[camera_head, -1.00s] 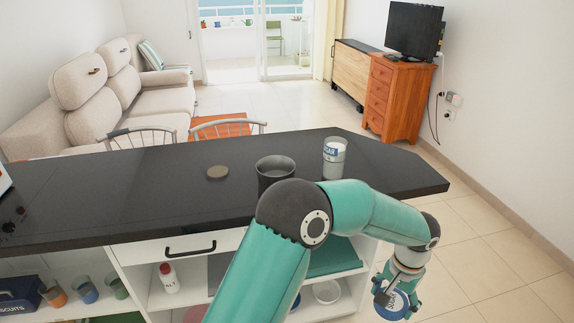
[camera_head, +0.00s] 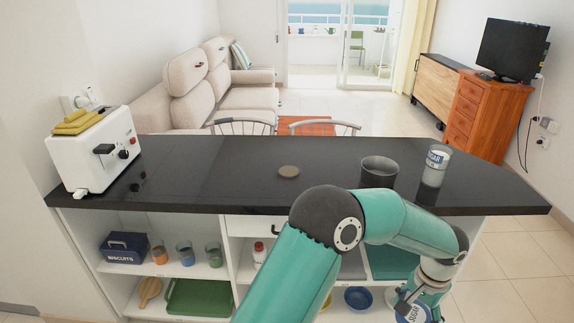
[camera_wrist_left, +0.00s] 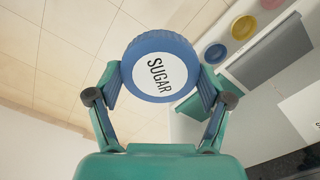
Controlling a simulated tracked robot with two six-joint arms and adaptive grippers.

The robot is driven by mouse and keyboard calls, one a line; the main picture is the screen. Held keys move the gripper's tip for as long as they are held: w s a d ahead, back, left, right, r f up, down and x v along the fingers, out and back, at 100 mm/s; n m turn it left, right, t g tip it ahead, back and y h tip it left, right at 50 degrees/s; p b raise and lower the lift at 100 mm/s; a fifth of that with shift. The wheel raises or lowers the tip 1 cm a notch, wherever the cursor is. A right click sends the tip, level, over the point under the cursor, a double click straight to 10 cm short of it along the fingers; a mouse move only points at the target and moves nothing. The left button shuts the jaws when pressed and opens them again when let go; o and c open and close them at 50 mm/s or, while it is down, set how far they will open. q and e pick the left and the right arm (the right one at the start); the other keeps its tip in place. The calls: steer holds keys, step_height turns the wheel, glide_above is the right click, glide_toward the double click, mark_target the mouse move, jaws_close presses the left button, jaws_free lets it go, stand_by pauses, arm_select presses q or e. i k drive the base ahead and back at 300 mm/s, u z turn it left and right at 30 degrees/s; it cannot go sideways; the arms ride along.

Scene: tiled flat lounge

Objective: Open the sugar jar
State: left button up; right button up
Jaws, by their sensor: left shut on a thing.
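My left gripper (camera_head: 413,303) is shut on a round blue lid (camera_head: 406,312) marked SUGAR, held low in front of the counter's right part, apart from the jar. In the left wrist view the lid (camera_wrist_left: 160,68) sits between both fingers, its white labelled face towards the camera. My right gripper is not in view.
A dark grey pot (camera_head: 378,172) stands left of the jar, close to my arm. A brown disc (camera_head: 289,171) lies on the counter (camera_head: 230,180). A white toaster (camera_head: 95,150) stands at the left end. Shelves below hold glasses, bowls and a biscuit box (camera_head: 124,248).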

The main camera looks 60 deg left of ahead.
mark_target(439, 157)
steer(key=z, duration=1.55)
steer(key=i, duration=0.1)
steer(key=u, duration=3)
steer(key=i, duration=0.5)
steer(key=z, duration=0.1)
